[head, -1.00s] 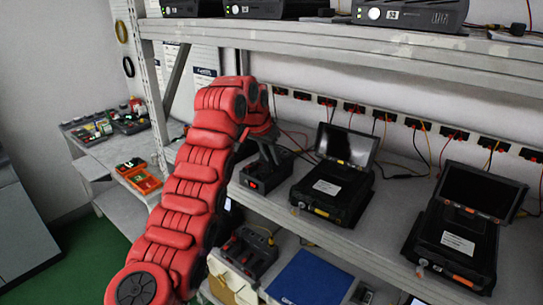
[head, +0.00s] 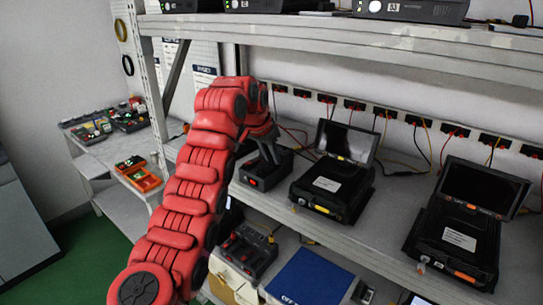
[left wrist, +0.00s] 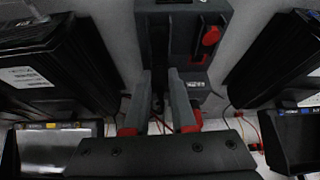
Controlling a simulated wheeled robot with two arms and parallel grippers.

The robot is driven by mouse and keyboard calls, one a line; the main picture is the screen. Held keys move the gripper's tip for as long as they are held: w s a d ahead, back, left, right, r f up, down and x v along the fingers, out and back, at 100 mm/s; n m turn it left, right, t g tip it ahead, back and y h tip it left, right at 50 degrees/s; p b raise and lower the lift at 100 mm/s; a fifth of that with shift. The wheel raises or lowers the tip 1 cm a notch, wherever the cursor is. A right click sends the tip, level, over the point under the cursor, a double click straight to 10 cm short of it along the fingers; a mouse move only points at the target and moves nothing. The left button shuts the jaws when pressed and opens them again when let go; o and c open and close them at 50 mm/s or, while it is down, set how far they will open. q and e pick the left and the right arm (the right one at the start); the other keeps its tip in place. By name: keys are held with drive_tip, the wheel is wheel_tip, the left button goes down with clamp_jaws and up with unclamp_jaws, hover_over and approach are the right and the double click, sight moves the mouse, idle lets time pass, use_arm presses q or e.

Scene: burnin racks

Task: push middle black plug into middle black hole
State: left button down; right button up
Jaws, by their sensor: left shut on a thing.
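My left gripper (head: 268,150) reaches in from the left over a small black box (head: 258,180) with a red switch on the middle shelf. In the left wrist view, the two grey fingers of my left gripper (left wrist: 162,78) point at the dark box (left wrist: 180,50) and its red switch (left wrist: 211,36). The fingers are closed on a small dark part, which looks like the black plug (left wrist: 158,84), close to the box face. The black hole is hidden, and I cannot tell whether the plug touches it. My right gripper does not show.
Black units with raised screens (head: 333,187) (head: 457,238) stand right of the box on the shelf. Red and black sockets (head: 355,105) with cables line the wall behind. An upper shelf (head: 340,42) hangs above. A blue panel (head: 310,278) lies below.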

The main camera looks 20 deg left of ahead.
use_arm(q)
drive_tip(key=shift+c, duration=1.3)
unclamp_jaws()
drive_tip(key=shift+r+p, duration=1.7)
drive_tip(key=shift+r, duration=1.15)
drive_tip(key=shift+f, duration=0.15)
